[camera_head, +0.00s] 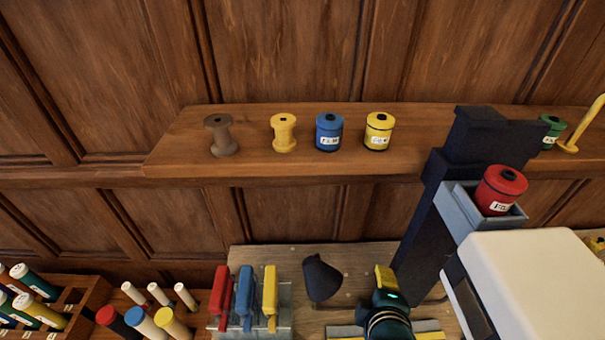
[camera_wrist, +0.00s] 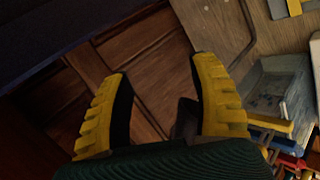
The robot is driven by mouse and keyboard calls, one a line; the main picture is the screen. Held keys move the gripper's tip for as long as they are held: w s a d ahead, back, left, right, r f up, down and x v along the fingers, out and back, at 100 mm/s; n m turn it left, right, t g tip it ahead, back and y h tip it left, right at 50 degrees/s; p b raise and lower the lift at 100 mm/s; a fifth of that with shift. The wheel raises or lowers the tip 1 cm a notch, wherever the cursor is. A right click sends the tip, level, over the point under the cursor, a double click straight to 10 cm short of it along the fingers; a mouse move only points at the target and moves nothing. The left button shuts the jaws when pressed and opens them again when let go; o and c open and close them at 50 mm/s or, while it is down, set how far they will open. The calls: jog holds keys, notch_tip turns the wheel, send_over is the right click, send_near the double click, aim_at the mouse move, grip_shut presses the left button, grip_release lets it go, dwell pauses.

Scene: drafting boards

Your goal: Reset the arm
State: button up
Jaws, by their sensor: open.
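My gripper (camera_head: 385,279) is low in the head view, right of centre, above the board and near a dark upright column. Only part of its yellow fingers and its dark green body shows there. In the wrist view my gripper (camera_wrist: 162,67) has its two yellow ribbed fingers spread wide apart. Nothing is between them but the view of wood panelling behind. My gripper is open and empty.
A wooden shelf (camera_head: 260,160) holds spools and jars. A red jar (camera_head: 500,190) sits in a grey tray (camera_head: 462,212) by the dark column (camera_head: 425,215). Red, blue and yellow clamp-like tools (camera_head: 246,298), a dark cone-like piece (camera_head: 321,278) and tube racks (camera_head: 85,295) stand below.

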jog(key=s+a+r+m+t+p, duration=0.1)
jog(key=a+r+m+t+p, duration=0.2)
jog(key=r, duration=1.3)
jog(key=s+a+r+m+t+y+p, duration=0.1)
jog(key=a+r+m+t+p, duration=0.3)
jog(key=r, duration=1.3)
jog(key=s+a+r+m+t+y+p, duration=0.1)
jog(key=s+a+r+m+t+p, duration=0.2)
jog(key=r+p, duration=0.7)
notch_tip(320, 180, up, 7)
jog(key=m+t, duration=0.2)
jog(key=m, duration=0.1)
jog(key=shift+a+r+m+t, duration=0.2)
jog(key=shift+m+t, duration=0.1)
jog(key=shift+t, duration=0.1)
